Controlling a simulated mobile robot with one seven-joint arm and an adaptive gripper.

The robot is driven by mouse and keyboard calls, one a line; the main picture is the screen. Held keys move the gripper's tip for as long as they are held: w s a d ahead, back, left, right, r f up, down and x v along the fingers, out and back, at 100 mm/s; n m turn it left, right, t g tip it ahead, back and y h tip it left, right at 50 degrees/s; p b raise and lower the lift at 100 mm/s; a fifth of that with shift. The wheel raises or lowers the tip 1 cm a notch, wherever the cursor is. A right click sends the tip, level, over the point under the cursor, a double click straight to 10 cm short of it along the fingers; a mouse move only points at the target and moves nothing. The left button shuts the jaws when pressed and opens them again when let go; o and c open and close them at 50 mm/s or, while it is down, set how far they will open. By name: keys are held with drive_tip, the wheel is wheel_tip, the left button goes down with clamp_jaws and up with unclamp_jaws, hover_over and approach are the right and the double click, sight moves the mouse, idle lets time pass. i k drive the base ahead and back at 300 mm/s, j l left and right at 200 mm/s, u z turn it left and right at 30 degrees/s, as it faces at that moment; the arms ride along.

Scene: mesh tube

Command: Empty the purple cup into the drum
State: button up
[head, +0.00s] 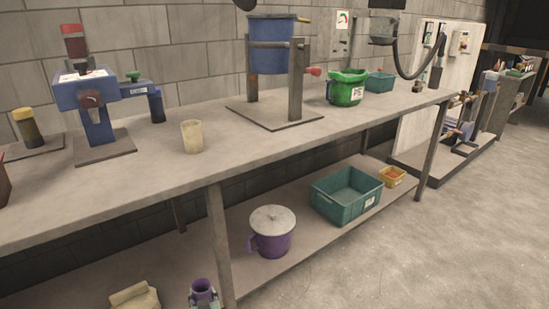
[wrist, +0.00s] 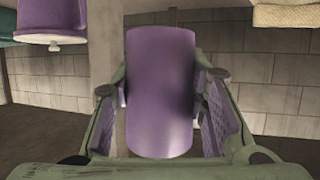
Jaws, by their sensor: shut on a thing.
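The purple cup (head: 203,289) is at the bottom of the head view, in front of the lower shelf, with its open rim facing up. It looks roughly upright; I cannot make out its contents. My gripper (wrist: 160,90) is shut on it, one finger on each side of its purple wall (wrist: 160,60) in the wrist view. The blue drum (head: 270,52) hangs in a grey stand on the bench top, higher and farther back than the cup. The drum's inside is hidden from this angle.
The bench top (head: 150,175) lies above the lower shelf, with a leg (head: 221,245) beside the cup. A lidded purple pot (head: 272,238), a teal crate (head: 347,200) and a beige bundle (head: 134,298) are on the shelf. A pale cup (head: 192,137) and green bucket (head: 346,89) flank the stand.

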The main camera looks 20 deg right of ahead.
sight(270, 34)
drive_tip(key=k+z, duration=0.1)
drive_tip(key=z, duration=0.15)
drive_tip(key=k+z, duration=0.1)
drive_tip(key=z, duration=1.05)
drive_tip(key=i+j+z, duration=0.1)
drive_tip(key=i+z, duration=0.3)
drive_tip(key=i+j, duration=0.2)
drive_tip(key=i, duration=0.3)
drive_tip(key=i+j, duration=0.15)
drive_tip(key=i, duration=0.35)
drive_tip(key=i+j, duration=0.2)
drive_tip(key=i, duration=1.05)
drive_tip(key=i+u, duration=0.1)
drive_tip(key=u, duration=0.25)
drive_tip(key=i+u, duration=0.15)
drive_tip(key=u, duration=1.05)
